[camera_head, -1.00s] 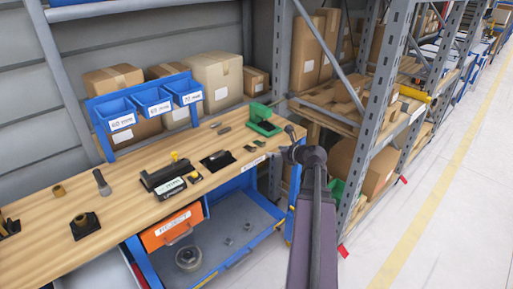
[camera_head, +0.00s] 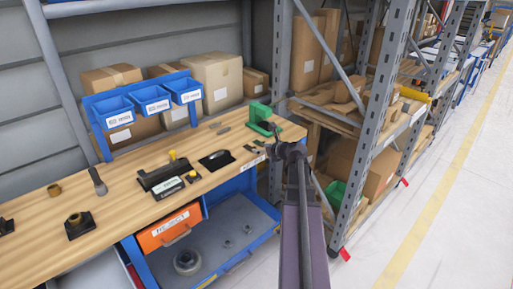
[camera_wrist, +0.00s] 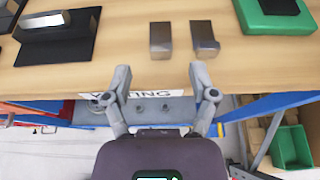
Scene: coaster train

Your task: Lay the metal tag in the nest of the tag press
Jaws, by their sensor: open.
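Two small grey metal tags lie side by side on the wooden bench, a left one (camera_wrist: 160,42) and a right one (camera_wrist: 204,40) in the wrist view. In the head view they are small grey pieces (camera_head: 249,148) by the bench's front edge. I cannot tell which one the task means. The green tag press (camera_head: 262,118) stands behind them near the bench's right end; part of its green base with a dark pad (camera_wrist: 278,14) shows in the wrist view. My gripper (camera_wrist: 160,72) is open and empty at the bench's front edge, short of the tags.
A white label (camera_wrist: 135,94) is on the bench's front edge. Blue bins (camera_head: 151,100) stand at the back. A grey rack post (camera_head: 378,130) rises right of my arm.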

